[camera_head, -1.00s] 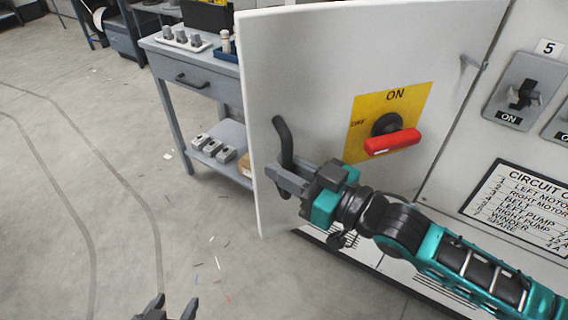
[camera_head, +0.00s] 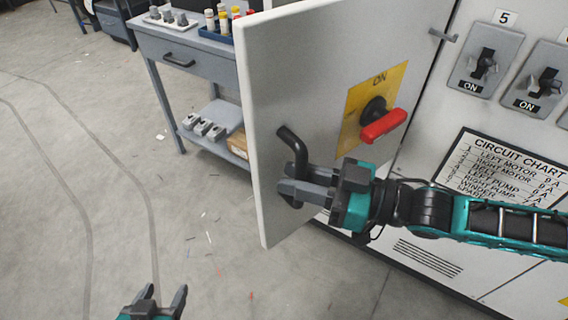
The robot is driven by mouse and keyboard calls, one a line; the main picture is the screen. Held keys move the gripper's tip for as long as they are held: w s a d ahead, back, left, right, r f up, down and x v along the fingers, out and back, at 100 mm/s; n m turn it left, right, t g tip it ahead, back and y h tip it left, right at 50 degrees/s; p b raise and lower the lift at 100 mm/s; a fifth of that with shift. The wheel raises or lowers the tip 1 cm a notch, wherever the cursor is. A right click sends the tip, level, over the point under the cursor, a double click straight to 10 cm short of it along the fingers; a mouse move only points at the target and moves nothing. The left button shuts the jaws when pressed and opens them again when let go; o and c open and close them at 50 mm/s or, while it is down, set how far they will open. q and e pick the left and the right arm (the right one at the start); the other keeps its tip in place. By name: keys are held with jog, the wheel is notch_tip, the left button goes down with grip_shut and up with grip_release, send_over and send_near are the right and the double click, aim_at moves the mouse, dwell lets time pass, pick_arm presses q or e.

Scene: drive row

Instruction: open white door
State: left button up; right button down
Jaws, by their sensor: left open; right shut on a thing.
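The white door (camera_head: 283,92) stands swung out from the white cabinet, its free edge toward the left. It carries a black bent handle (camera_head: 299,150) and a yellow plate (camera_head: 359,108) marked ON with a red rotary switch (camera_head: 383,125). My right gripper (camera_head: 291,188) reaches in from the right and is shut on the lower part of the handle, its fingers hiding that part. My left gripper (camera_head: 162,298) is open and empty at the bottom edge of the view, over the floor, apart from the door.
The cabinet face holds breaker switches (camera_head: 484,64) and a circuit chart (camera_head: 506,180). A grey workbench (camera_head: 188,50) with a drawer, small parts and bottles stands behind the door's left edge. The floor (camera_head: 110,190) at left is open, with small scraps.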

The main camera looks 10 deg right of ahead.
jog(key=s+d+n+g+y, duration=0.2)
jog(key=s+d+n+g, duration=0.2)
jog(key=s+d, duration=0.6)
jog(key=shift+s+d+g+y+p, duration=0.25)
jog(key=shift+s+g+p, duration=0.2)
jog(key=shift+s+g, duration=0.65)
jog(key=shift+w+a, duration=0.1)
jog(key=shift+w, duration=0.05)
jog(key=c, duration=1.1)
grip_release()
jog(key=d, duration=0.4)
jog(key=s+d, duration=0.1)
jog(key=d, duration=0.3)
jog(key=s+d, duration=0.1)
jog(key=d, duration=0.3)
jog(key=shift+s+d, duration=0.15)
jog(key=shift+d, duration=0.25)
